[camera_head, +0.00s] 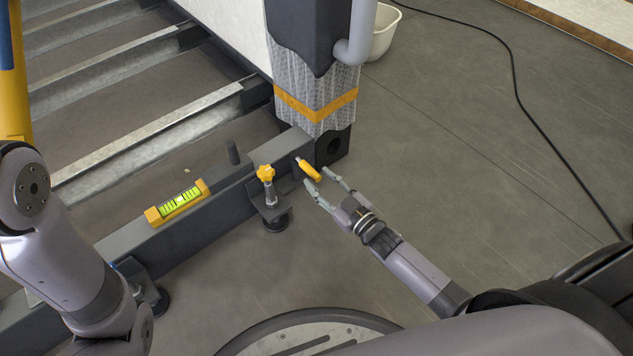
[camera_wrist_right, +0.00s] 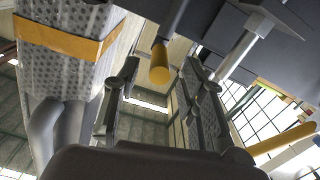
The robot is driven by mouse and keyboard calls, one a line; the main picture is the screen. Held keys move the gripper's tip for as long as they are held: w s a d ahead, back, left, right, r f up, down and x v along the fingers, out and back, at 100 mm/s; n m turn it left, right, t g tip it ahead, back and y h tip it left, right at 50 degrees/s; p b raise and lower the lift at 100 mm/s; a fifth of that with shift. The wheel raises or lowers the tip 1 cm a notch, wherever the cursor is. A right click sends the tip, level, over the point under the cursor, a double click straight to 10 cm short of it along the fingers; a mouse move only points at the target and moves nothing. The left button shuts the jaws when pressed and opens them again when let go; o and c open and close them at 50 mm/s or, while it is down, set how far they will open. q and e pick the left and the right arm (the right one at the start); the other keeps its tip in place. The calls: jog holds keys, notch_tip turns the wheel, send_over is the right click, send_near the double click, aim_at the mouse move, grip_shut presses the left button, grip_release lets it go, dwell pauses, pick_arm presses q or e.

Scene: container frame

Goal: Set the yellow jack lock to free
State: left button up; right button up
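A lever with a yellow grip (camera_head: 309,171), which I take to be the jack lock, sticks out from the end of the dark frame beam toward the front right. In the right wrist view the yellow grip (camera_wrist_right: 159,62) shows ahead, between the two finger lines. My right gripper (camera_head: 320,177) is open at the grip's outer end, with a finger to either side. I cannot tell whether a finger touches it. A yellow star knob (camera_head: 265,173) stands upright on the jack left of the lever. My left arm shows at the left, but its gripper is out of view.
A yellow spirit level (camera_head: 177,202) lies on the frame beam (camera_head: 150,247), with a short dark peg (camera_head: 232,152) behind it. A wrapped corner post (camera_head: 316,98) with an orange band rises behind the lever. A white bucket (camera_head: 383,32) and a black cable (camera_head: 517,90) are farther back.

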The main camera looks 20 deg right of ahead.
aim_at(306, 167)
jog(key=shift+b+x, duration=0.35)
jog(key=shift+x, duration=0.8)
jog(key=shift+c, duration=0.5)
grip_shut()
